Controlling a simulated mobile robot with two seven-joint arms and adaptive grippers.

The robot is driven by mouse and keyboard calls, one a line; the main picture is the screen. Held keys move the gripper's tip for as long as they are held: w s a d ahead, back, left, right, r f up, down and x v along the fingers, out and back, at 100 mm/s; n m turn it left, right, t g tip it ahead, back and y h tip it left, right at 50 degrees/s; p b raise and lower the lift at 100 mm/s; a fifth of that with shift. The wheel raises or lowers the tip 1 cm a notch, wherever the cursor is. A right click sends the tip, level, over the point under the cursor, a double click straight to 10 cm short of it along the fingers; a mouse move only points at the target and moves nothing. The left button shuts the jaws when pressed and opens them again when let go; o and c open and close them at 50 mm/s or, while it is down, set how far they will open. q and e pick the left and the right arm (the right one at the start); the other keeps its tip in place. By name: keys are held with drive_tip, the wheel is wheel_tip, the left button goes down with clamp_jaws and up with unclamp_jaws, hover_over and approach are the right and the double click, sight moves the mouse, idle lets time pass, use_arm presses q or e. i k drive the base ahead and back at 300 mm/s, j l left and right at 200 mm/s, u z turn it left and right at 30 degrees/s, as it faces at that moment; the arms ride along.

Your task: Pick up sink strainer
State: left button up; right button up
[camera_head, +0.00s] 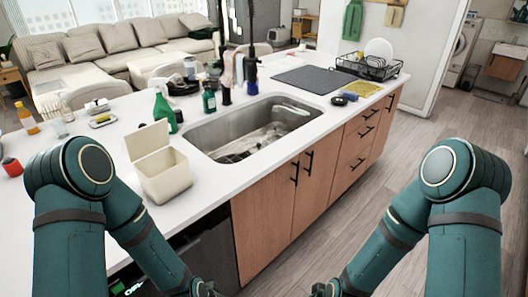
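The steel sink (222,126) is set into the white island top. A dark, grid-like thing (235,157) lies on the sink floor at the near left; it is too small to tell whether it is the sink strainer. My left gripper (205,290) and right gripper (325,290) are low at the bottom edge, in front of the island and well away from the sink. Both are mostly cut off, so their fingers cannot be made out.
An open cream box (165,178) stands left of the sink, near the counter edge. Green spray bottle (163,108) and several dark bottles stand behind. A grey mat (313,79), dish rack (370,68) and yellow cloth (362,88) lie right.

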sight(258, 145)
drive_tip(key=i+l, duration=0.15)
drive_tip(key=l, duration=0.25)
drive_tip(key=i+l, duration=0.1)
drive_tip(key=l, duration=0.25)
drive_tip(key=i+l, duration=0.15)
drive_tip(key=l, duration=0.25)
drive_tip(key=i+l+z, duration=0.1)
drive_tip(key=l, duration=0.25)
drive_tip(key=i+l, duration=0.15)
drive_tip(key=l, duration=0.25)
